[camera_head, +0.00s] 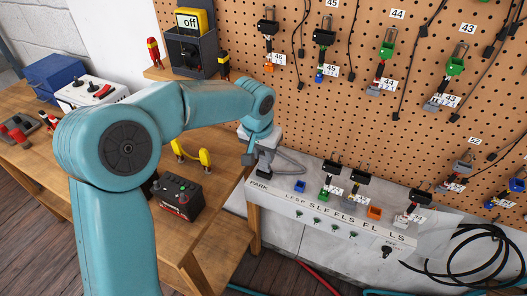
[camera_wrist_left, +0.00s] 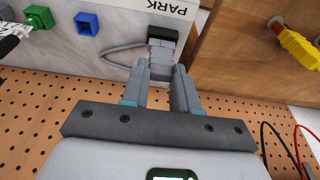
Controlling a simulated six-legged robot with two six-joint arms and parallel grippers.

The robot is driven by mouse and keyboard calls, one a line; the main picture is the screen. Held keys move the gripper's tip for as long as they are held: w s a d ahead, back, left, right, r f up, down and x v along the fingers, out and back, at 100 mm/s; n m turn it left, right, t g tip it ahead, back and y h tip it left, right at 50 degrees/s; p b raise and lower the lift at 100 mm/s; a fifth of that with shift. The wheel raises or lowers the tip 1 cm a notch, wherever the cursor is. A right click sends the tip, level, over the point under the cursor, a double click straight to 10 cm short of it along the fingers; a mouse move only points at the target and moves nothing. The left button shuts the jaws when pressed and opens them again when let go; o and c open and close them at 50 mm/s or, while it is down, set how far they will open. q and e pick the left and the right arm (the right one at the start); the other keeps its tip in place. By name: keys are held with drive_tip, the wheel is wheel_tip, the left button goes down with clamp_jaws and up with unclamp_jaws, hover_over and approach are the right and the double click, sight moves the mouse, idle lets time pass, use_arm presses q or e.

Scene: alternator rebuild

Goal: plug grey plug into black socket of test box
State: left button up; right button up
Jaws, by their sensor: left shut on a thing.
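The test box (camera_head: 290,205) is a long pale box below the pegboard, marked PARK at its left end. My left gripper (camera_head: 262,162) is at that end. In the wrist view, the left gripper (camera_wrist_left: 161,72) is shut on the grey plug (camera_wrist_left: 161,53), whose grey cable loops off to the left. The black socket (camera_wrist_left: 164,34) is by the PARK label, directly beyond the plug. The plug's front end meets the socket in the picture; how deep it sits is hidden. In the head view my gripper mostly covers the plug and socket. My right gripper is out of view.
A blue socket (camera_head: 299,186) sits right of the plug, with several plugs and sockets further along the box. The workbench (camera_head: 222,192) holds a black battery (camera_head: 178,197) and a yellow-handled tool (camera_head: 192,154). Tagged cables hang on the pegboard (camera_head: 300,110). Black cable coils lie at right.

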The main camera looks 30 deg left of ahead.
use_arm(q)
drive_tip(key=shift+f+b, duration=0.5)
drive_tip(key=shift+f, duration=0.15)
idle(0.8)
drive_tip(key=o, duration=1)
drive_tip(key=v, duration=1.6)
drive_tip(key=shift+r+p, duration=0.2)
drive_tip(key=shift+p, duration=0.15)
